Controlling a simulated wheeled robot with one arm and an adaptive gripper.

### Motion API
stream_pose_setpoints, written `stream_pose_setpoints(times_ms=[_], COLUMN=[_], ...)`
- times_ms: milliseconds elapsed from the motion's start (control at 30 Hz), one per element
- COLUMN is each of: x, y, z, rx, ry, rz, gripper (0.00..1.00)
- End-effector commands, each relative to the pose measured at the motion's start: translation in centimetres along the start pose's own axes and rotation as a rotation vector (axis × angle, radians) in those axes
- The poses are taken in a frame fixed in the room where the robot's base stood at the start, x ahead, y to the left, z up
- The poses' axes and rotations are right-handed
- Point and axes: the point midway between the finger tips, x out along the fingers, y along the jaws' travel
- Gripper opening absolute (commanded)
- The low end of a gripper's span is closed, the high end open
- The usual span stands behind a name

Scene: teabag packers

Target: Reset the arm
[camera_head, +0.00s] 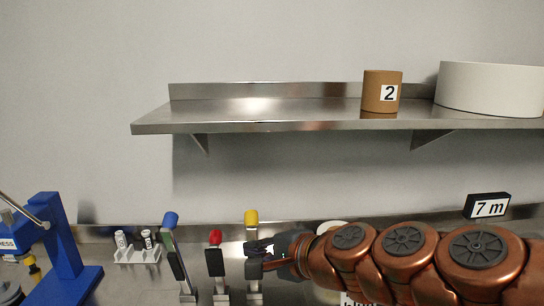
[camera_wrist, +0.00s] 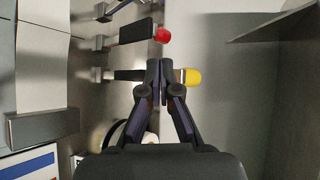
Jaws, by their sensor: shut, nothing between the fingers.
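My arm (camera_head: 405,245) is copper coloured and reaches in from the right of the head view, low over the steel counter. My gripper (camera_head: 255,256) is at its left end, close to the yellow-topped lever (camera_head: 251,219). In the wrist view my gripper (camera_wrist: 160,72) points away with its two dark fingers together and nothing between them. The yellow lever tip (camera_wrist: 191,77) shows just right of the fingertips, and its dark handle passes behind them. I cannot tell whether they touch.
A red-topped lever (camera_head: 215,240) and a blue-topped lever (camera_head: 172,222) stand left of the gripper. A blue press (camera_head: 62,240) stands far left. A shelf (camera_head: 270,112) overhead holds a brown canister (camera_head: 381,78) and a white round container (camera_head: 490,88). A "7 m" block (camera_head: 487,206) sits behind my arm.

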Motion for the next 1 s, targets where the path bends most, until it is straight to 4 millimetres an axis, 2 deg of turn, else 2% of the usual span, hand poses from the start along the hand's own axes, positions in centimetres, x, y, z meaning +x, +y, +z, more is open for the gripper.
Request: stream_pose_setpoints(times_ms=[133,267,367,500,600,733,833,1000], x=[-1.4,-4.0,-7.1,-12.7,-16.7,-20.6,-22.2,-22.6], y=[5.9,12.1,17.0,22.8,25.6,27.6,28.2,28.4], z=[1.4,1.1,0.1,-1.8,-2.9,-3.6,-3.9,-3.9], rx=[-0.298,-0.52,-0.654,-0.77,-0.804,-0.811,-0.809,-0.809], ry=[-0.068,-0.136,-0.193,-0.278,-0.33,-0.382,-0.402,-0.411], rz=[0.2,0.417,0.606,0.875,1.032,1.168,1.219,1.236], gripper=[0.0,0.0,0.0,0.0,0.0,0.0,0.0,0.0])
